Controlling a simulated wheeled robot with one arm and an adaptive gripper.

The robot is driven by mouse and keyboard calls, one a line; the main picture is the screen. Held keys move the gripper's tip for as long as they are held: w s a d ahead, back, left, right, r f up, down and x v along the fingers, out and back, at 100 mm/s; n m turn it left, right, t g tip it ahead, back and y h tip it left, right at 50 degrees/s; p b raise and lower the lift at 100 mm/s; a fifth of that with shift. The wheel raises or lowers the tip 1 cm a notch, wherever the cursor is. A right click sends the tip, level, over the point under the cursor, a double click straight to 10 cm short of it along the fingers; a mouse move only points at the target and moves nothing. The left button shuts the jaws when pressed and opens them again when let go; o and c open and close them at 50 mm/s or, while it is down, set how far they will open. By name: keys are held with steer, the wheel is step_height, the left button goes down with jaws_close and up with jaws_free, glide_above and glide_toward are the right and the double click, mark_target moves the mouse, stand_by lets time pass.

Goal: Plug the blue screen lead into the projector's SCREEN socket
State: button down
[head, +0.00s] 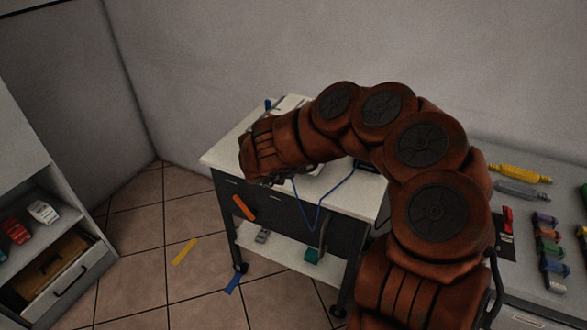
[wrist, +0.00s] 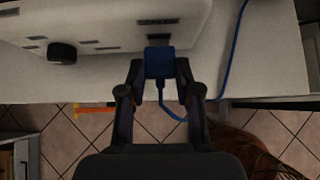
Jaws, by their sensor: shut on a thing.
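My gripper (wrist: 159,70) is shut on the blue plug (wrist: 159,61) of the blue lead (wrist: 233,50). In the wrist view the plug is between the fingertips, just in front of the white projector's (wrist: 105,12) socket face. A dark socket slot (wrist: 158,37) lies directly beyond the plug; I cannot tell whether they touch, and no label is readable. The lead loops below the plug and rises to the right. In the head view my gripper (head: 268,181) is over the trolley's front edge, the lead (head: 313,218) hangs in front, and my arm mostly hides the projector.
An orange piece (head: 243,207) is at the trolley's (head: 222,155) front. Yellow (head: 184,251) and blue (head: 233,284) strips lie low near the floor.

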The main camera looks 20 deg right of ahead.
steer(key=shift+w+d, duration=0.45)
steer(key=shift+w, duration=0.05)
stand_by(0.4)
steer(key=c, duration=0.7)
jaws_free()
